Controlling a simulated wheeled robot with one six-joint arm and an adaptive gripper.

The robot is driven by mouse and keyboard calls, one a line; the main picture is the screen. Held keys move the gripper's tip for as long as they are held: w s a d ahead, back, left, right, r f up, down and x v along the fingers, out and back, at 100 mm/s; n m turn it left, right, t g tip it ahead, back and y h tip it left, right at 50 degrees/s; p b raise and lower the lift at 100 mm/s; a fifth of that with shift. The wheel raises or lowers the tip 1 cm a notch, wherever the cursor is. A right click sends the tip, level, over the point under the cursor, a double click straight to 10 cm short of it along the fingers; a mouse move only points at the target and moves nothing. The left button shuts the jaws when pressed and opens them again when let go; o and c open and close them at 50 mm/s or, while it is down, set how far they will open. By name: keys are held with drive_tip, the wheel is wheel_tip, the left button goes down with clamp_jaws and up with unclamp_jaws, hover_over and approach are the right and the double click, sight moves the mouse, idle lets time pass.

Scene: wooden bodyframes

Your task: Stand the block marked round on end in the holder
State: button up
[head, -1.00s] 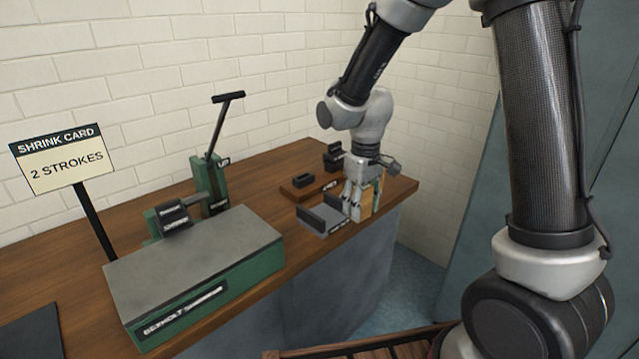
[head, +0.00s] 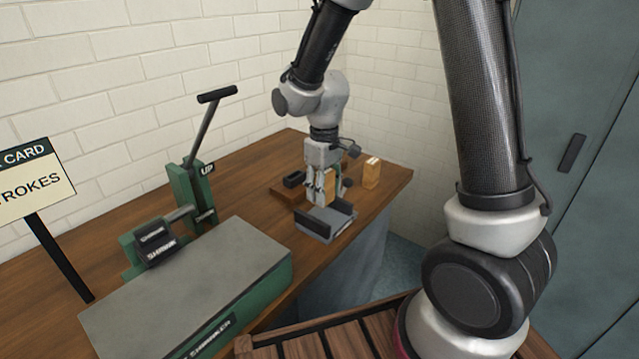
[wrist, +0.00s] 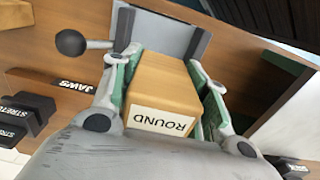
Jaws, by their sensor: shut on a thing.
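The wooden block marked ROUND (wrist: 162,98) is between the fingers of my gripper (wrist: 165,85) in the wrist view, its label facing the camera. In the head view my gripper (head: 322,190) is shut on this block (head: 330,181), above or at the back of the grey open-sided holder (head: 326,222). The holder also shows beyond the block in the wrist view (wrist: 165,30). I cannot tell whether the block touches the holder.
Another wooden block (head: 371,173) stands at the bench's right end. A wooden rack (head: 287,188) with dark pieces lies behind the holder. A green machine with a lever (head: 195,190) and a grey-topped green unit (head: 190,290) stand left.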

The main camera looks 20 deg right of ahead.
drive_tip(key=shift+f, duration=2.7)
drive_tip(key=shift+s+f, duration=0.2)
drive_tip(key=shift+f, duration=0.15)
drive_tip(key=o, duration=1.1)
drive_tip(key=shift+o, duration=0.2)
drive_tip(key=shift+c, duration=1.1)
drive_tip(key=shift+o, duration=0.6)
drive_tip(key=shift+a+r, duration=0.15)
drive_tip(key=shift+r, duration=0.4)
drive_tip(key=o, duration=0.4)
drive_tip(key=shift+r, duration=0.55)
drive_tip(key=shift+c, duration=0.2)
drive_tip(key=shift+w+r, duration=0.1)
drive_tip(key=shift+r, duration=2.4)
